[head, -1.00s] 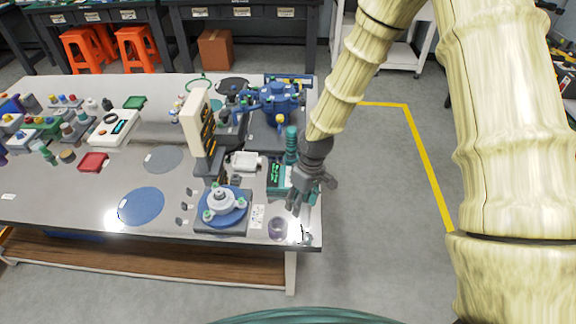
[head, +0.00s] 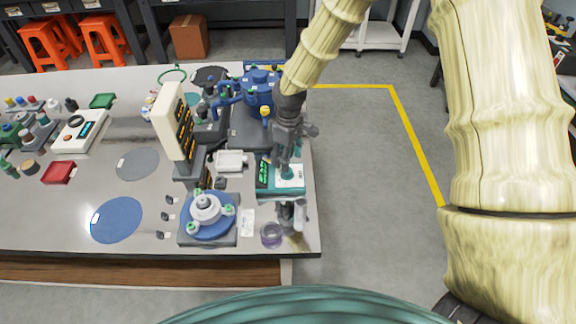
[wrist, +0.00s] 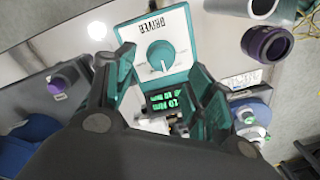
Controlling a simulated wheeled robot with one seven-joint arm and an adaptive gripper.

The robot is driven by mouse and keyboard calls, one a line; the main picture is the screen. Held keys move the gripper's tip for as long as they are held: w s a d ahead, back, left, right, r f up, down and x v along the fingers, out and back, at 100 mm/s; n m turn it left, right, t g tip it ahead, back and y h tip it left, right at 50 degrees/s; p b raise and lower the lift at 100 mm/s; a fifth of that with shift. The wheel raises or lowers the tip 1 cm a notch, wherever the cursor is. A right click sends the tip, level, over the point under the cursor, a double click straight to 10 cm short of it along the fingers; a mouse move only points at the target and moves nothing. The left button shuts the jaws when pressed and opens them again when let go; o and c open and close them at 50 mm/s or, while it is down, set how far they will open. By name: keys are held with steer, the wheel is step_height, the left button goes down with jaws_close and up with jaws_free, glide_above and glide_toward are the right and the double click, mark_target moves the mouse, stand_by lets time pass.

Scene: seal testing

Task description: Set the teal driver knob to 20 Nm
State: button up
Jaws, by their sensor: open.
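The teal driver unit (head: 280,192) sits near the right end of the bench. In the wrist view its white face (wrist: 142,32) is marked DRIVER and carries the round teal knob (wrist: 160,53) with a pale pointer line. Its green-lit display (wrist: 170,103) shows at the lower edge; its small text is hard to read. The display also shows in the head view (head: 263,173). My gripper (wrist: 163,72) is open and empty, its fingers left and right of the knob in the wrist view. In the head view my gripper (head: 286,152) is over the driver; contact cannot be told.
A purple-rimmed ring (head: 272,234) and a grey cylinder (head: 299,214) stand near the bench's front right corner. A blue round fixture (head: 213,220) is to the left. A tall beige display panel (head: 172,122) and blue machine (head: 258,92) stand behind. Floor is clear at right.

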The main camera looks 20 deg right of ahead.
steer(key=shift+s+f+p, duration=0.15)
steer(key=shift+f+p, duration=0.1)
steer(key=shift+f, duration=1)
steer(key=shift+s+f+p, duration=0.15)
steer(key=shift+f+p, duration=0.05)
steer(key=shift+f, duration=1.05)
steer(key=c, duration=1)
